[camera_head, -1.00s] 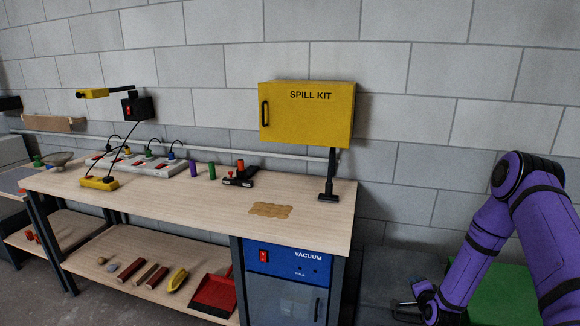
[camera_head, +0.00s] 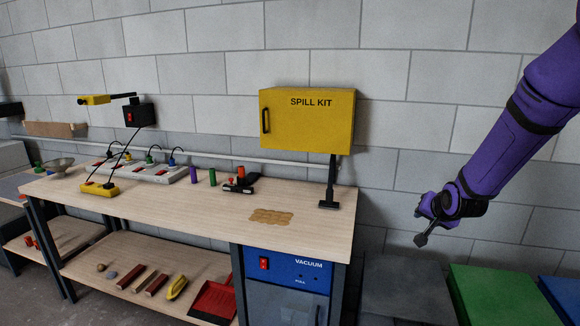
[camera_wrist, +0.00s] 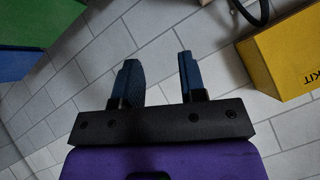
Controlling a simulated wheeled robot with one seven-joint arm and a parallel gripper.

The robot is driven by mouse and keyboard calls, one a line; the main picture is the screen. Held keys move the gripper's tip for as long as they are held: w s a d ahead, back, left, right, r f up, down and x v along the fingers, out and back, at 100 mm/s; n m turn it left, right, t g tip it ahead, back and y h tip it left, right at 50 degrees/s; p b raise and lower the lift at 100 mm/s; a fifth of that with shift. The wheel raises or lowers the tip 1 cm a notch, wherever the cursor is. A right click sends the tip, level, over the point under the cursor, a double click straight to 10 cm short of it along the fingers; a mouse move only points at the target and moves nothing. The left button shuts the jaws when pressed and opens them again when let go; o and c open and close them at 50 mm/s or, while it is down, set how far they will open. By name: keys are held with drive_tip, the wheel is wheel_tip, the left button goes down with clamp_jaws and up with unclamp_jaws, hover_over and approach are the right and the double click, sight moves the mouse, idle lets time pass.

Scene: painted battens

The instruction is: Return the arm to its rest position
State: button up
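My purple arm (camera_head: 503,144) reaches in from the right edge of the head view. My gripper (camera_head: 421,240) hangs in the air right of the workbench, in front of the block wall. In the wrist view my gripper (camera_wrist: 157,75) has its two dark blue fingers apart, with nothing between them. Its fingertips touch nothing that I can see. The arm's upper links are outside the head view.
The yellow spill kit cabinet (camera_head: 307,121) stands on a post at the workbench's (camera_head: 160,200) right end; it also shows in the wrist view (camera_wrist: 285,58). A grey bin (camera_head: 405,290), a green bin (camera_head: 497,297) and a blue bin (camera_head: 563,297) stand below my gripper.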

drive_tip(key=s+a+r+n+g, duration=0.1)
drive_tip(key=s+a+r+n, duration=0.15)
drive_tip(key=s+r, duration=0.6)
drive_tip(key=s+a+r+n+g, duration=0.1)
drive_tip(key=s+r, duration=0.2)
drive_tip(key=s, duration=0.6)
drive_tip(key=s+a+r+n+g, duration=0.1)
drive_tip(key=s+r, duration=0.3)
drive_tip(key=s, duration=0.6)
drive_tip(key=s+a+r+n+g, duration=0.1)
drive_tip(key=s+r, duration=0.3)
drive_tip(key=s, duration=0.5)
drive_tip(key=shift+s+a+n+y, duration=0.35)
drive_tip(key=shift+a+n, duration=0.2)
drive_tip(key=shift+a, duration=0.25)
